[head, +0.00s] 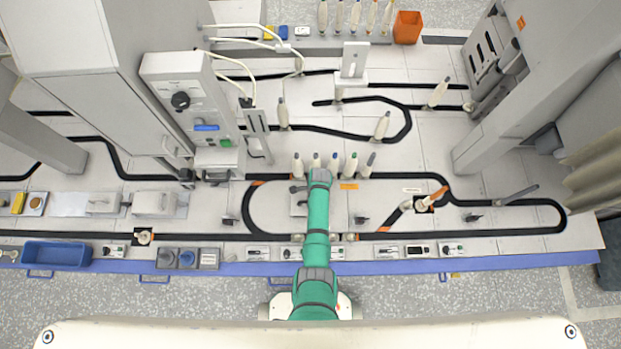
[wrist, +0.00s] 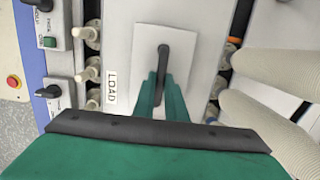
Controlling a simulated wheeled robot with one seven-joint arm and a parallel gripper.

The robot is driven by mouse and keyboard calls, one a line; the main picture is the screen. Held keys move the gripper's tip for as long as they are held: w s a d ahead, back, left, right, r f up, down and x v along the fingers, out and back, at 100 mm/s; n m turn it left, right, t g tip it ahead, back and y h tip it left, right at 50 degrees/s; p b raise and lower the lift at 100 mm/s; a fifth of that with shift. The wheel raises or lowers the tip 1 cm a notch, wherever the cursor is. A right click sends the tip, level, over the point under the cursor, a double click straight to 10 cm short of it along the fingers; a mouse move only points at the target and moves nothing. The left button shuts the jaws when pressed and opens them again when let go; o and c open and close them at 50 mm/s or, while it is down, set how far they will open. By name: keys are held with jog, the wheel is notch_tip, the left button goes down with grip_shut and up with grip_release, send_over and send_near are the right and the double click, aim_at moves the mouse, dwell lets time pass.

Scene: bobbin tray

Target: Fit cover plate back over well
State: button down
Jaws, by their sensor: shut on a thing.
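The cover plate (wrist: 148,50) is a pale grey rectangle with a dark bar handle (wrist: 163,65), seen in the wrist view near the LOAD label (wrist: 113,88). My gripper (wrist: 162,98) has its green fingers shut on the near part of this handle. In the head view the plate (head: 299,208) shows just left of my green arm, which hides part of it. My gripper's fingertips are hidden there. The well is not visible; I cannot tell whether the plate rests flat on the surface or is slightly above it.
Several upright bobbins (head: 334,163) stand close behind the plate. Control boxes (head: 258,253) line the front by the blue edge (head: 380,267). A black track (head: 480,203) loops around the area.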

jog(key=shift+f, duration=1.55)
jog(key=c, duration=1.8)
grip_release()
jog(key=shift+f, duration=0.1)
